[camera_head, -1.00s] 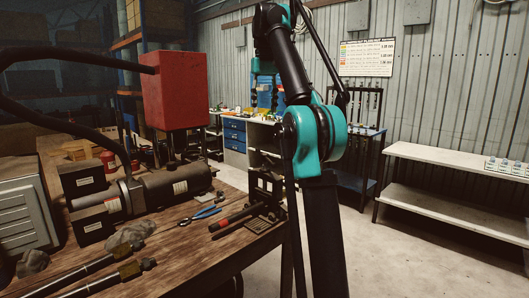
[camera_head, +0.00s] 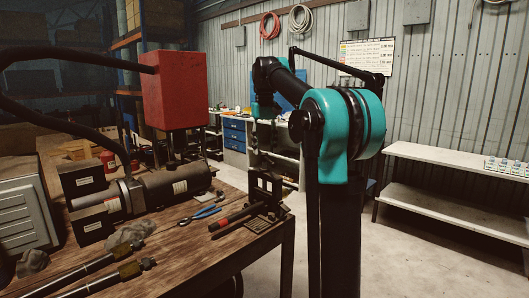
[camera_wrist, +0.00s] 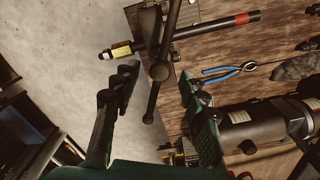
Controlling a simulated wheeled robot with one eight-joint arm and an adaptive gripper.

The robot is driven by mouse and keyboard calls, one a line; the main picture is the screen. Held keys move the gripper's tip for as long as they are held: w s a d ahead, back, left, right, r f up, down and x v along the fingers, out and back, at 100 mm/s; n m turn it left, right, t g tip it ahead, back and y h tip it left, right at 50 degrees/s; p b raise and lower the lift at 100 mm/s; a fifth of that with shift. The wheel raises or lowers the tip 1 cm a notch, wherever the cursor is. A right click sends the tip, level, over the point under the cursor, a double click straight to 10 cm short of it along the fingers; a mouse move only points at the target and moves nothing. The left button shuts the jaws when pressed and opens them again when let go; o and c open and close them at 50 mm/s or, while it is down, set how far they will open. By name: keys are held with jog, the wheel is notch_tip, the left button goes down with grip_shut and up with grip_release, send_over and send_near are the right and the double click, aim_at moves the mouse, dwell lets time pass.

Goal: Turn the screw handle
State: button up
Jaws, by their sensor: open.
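The screw handle (camera_wrist: 150,103) is a dark bar through a round hub at the bench edge, upper middle of the wrist view. It belongs to the dark crimper, whose frame (camera_head: 265,187) stands at the bench corner in the head view. My gripper (camera_wrist: 158,72) is open, with one finger on each side of the handle in the picture. The gap looks empty, and contact with the handle is not visible. In the head view my gripper is small and dark above the crimper, and the handle is hard to make out.
The wooden bench (camera_head: 175,262) holds blue pliers (camera_head: 207,212), a red-banded rod (camera_head: 230,220), a dark cylindrical machine (camera_head: 175,183) and hoses with fittings (camera_head: 125,272). A red box (camera_head: 175,90) stands behind. Concrete floor (camera_head: 430,240) lies open right of the bench. A white shelf (camera_head: 460,157) stands farther right.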

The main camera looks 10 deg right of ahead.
jog(key=shift+f, duration=1)
grip_shut()
